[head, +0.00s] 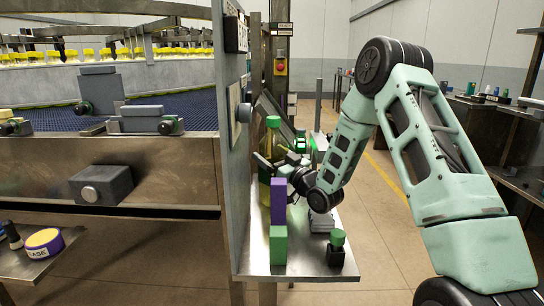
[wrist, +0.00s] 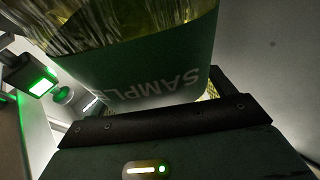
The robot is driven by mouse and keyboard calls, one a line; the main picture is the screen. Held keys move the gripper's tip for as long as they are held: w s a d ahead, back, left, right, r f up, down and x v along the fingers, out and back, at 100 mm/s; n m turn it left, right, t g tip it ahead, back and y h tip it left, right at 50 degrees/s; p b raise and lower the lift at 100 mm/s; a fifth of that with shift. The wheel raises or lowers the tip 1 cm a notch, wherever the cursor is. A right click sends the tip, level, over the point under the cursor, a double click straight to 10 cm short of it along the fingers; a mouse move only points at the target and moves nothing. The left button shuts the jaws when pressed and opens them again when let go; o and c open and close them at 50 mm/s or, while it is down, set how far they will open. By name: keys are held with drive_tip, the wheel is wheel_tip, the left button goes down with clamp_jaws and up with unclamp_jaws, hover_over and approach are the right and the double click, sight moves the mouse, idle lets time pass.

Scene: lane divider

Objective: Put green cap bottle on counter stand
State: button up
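The green cap bottle (head: 273,123) stands upright in the head view, tall with a yellowish body, at the left side of a narrow steel counter (head: 310,258). A purple box hides its lower part, so I cannot tell whether its base touches the counter. My gripper (head: 278,164) is at the bottle's middle, with dark finger parts against its body. In the wrist view the bottle (wrist: 140,65) is very close and fills the upper middle, its dark green SAMPLE label upside down. I cannot tell whether the fingers press on it. No separate stand is clearly recognisable.
The purple box (head: 278,201) and a green box (head: 278,246) stand in front of the bottle. A grey upright panel (head: 234,150) borders the counter's left. Open floor lies right.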

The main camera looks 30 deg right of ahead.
drive_tip(key=shift+r, duration=0.1)
drive_tip(key=shift+r+p, duration=0.2)
drive_tip(key=shift+p, duration=0.1)
drive_tip(key=s+d, duration=0.2)
drive_tip(key=s, duration=1.1)
drive_tip(key=shift+d+f+b, duration=0.25)
drive_tip(key=shift+f+b, duration=0.05)
